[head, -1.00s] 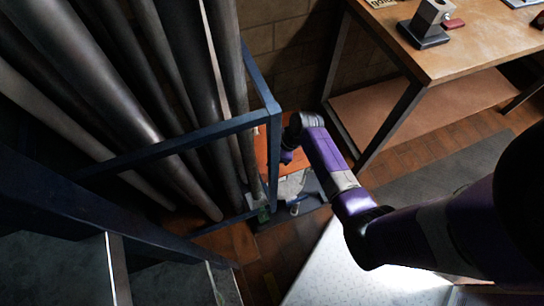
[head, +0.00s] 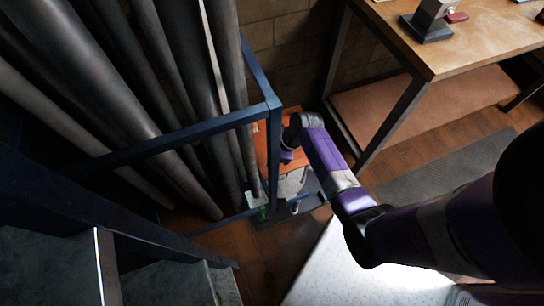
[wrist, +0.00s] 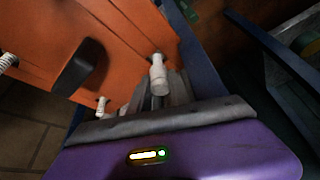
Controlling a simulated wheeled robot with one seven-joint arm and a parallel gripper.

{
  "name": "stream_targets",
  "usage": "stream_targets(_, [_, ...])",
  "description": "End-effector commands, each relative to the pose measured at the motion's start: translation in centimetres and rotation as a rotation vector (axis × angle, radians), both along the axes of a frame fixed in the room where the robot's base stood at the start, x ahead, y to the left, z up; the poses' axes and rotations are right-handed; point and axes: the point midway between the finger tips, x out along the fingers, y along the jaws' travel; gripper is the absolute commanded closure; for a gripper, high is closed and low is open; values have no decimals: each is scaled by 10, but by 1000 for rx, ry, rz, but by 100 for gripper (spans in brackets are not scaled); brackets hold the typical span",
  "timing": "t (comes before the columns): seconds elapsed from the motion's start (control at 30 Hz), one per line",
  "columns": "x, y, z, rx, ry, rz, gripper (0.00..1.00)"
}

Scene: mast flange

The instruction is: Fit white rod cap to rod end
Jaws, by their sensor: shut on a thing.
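My gripper (wrist: 160,98) is shut on a white cylindrical piece, which looks like the white rod cap (wrist: 158,76). In the wrist view the cap stands out beyond the grey fingertips, in front of an orange panel (wrist: 115,30). Two pale ribbed ends show by this panel, one at the left edge (wrist: 8,61) and one lower down (wrist: 101,106). I cannot tell whether either is the rod end. In the head view my purple wrist points down behind the blue frame, and the fingertips and cap are too small to make out.
A blue metal frame (head: 195,130) with several long grey pipes (head: 130,100) stands left of my arm. A wooden workbench (head: 470,40) with a dark-based metal block (head: 428,25) is at the upper right. A white speckled surface (head: 350,275) lies below my arm.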

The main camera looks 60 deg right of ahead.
Motion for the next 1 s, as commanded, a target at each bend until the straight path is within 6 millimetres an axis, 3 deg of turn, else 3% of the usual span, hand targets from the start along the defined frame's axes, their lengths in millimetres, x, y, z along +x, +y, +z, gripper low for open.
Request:
stream_targets(0.6, [0, 0, -15, 0, -1, 0, 100])
stream_targets(0.63, [0, 0, -14, 0, -1, 0, 73])
stream_targets(0.73, [0, 0, -13, -1, 0, 0, 54])
stream_targets(1.0, [0, 0, -14, 0, 0, 0, 52])
